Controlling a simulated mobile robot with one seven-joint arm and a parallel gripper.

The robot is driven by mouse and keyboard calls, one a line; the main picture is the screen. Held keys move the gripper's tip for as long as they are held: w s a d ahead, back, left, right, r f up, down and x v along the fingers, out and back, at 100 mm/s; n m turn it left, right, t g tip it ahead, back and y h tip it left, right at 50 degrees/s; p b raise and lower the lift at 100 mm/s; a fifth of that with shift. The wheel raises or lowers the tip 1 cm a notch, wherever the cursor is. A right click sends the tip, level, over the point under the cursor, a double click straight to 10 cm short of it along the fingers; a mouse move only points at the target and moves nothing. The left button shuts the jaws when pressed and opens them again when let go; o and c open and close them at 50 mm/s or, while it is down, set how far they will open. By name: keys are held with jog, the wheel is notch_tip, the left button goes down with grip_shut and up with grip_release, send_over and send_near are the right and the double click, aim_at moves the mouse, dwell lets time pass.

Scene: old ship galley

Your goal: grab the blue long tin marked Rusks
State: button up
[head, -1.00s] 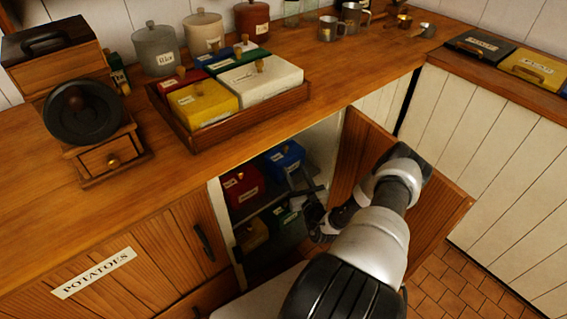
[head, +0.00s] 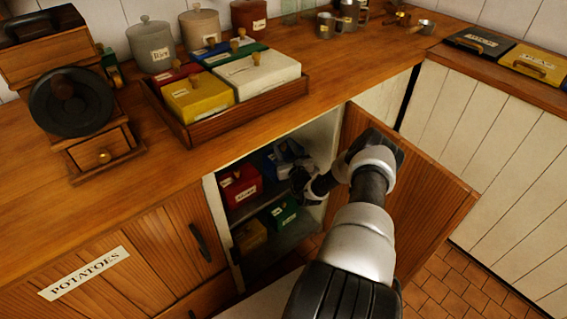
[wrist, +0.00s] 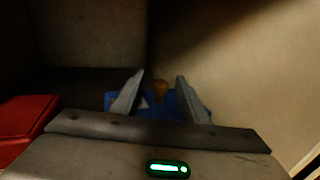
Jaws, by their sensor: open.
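A blue tin (head: 266,162) with a wooden knob stands on the upper shelf inside the open cupboard, right of a red tin. Its label is too small to read, and my gripper hides part of it in the head view. In the wrist view the blue tin (wrist: 172,103) lies ahead, between and beyond my open fingers. My gripper (head: 291,160) is inside the cupboard at upper-shelf height. In the wrist view my gripper (wrist: 157,98) has a finger toward each side of the tin; I cannot tell whether they touch it.
The red tin (head: 240,187) is close on the left, also in the wrist view (wrist: 25,115). Green (head: 283,213) and yellow (head: 250,236) tins stand on the lower shelf. The open door (head: 405,200) is right of my arm. A tray (head: 250,112) of tins sits on the counter.

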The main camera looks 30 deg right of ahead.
grip_shut()
dwell(1.4)
jog(key=shift+r, duration=0.1)
